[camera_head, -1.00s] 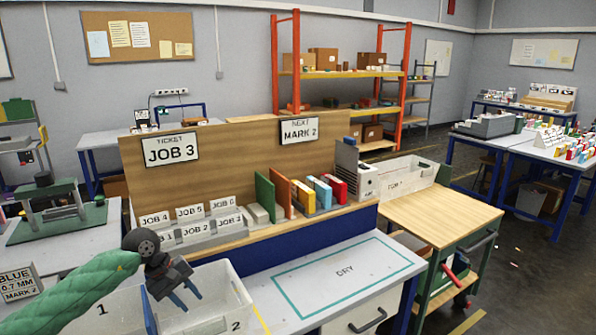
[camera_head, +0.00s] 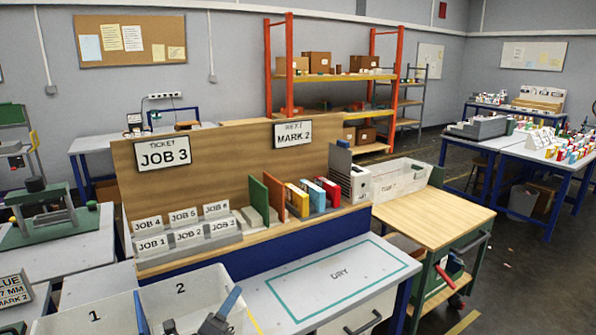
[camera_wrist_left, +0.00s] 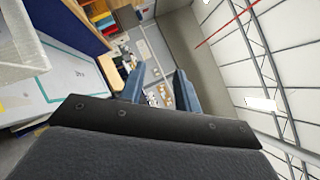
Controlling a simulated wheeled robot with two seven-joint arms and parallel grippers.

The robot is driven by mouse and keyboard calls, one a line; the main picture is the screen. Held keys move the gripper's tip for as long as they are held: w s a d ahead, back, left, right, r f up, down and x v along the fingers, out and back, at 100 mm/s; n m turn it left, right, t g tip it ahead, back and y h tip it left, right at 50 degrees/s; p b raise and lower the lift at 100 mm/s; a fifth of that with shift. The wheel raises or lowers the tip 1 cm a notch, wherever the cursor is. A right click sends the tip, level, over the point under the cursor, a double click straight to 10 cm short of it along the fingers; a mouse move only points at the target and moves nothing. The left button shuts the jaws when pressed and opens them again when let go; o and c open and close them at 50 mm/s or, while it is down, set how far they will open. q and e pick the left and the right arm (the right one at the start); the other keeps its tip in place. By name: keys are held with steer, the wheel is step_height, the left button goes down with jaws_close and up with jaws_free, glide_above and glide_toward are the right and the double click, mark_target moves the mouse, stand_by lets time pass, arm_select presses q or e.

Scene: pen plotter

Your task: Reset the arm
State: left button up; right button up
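My left gripper (camera_head: 203,315) is low in the head view, at the front of the white bin marked 2 (camera_head: 181,289), with its lower part cut off by the bottom edge. In the left wrist view its two blue-grey fingers (camera_wrist_left: 160,84) stand apart with nothing between them, so it is open and empty. My left arm is out of the head view. My right arm and gripper are not in view.
The DRY worktop (camera_head: 345,279) is clear on the right. Behind the bins are JOB trays (camera_head: 190,236), upright coloured folders (camera_head: 320,194) and a ticket board reading JOB 3 (camera_head: 163,152). A wooden-topped cart (camera_head: 440,215) stands at right.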

arm_select(q)
steer(key=s+a+f+n+g+y, duration=0.4)
steer(key=s+f+n+y, duration=0.2)
steer(key=f+n, duration=0.35)
steer(key=s+a+f+n+g+y, duration=0.35)
steer(key=s+f+n+y, duration=0.2)
steer(key=f+n, duration=0.4)
steer(key=s+d+f+n+g+h, duration=0.1)
steer(key=s+f+n+g, duration=0.3)
steer(key=s, duration=0.6)
steer(key=s+d+f+n+g+h, duration=0.1)
steer(key=s+f+n+g, duration=0.35)
steer(key=s, duration=0.55)
step_height(320, 180, down, 22)
steer(key=w+d+f+g, duration=0.1)
steer(key=w, duration=0.1)
steer(key=s+f, duration=0.3)
steer(key=f, duration=0.6)
steer(key=s+d+f+g, duration=0.1)
steer(key=s+f, duration=0.3)
steer(key=f, duration=0.6)
steer(key=shift+d+f, duration=0.25)
steer(key=shift+h, duration=0.25)
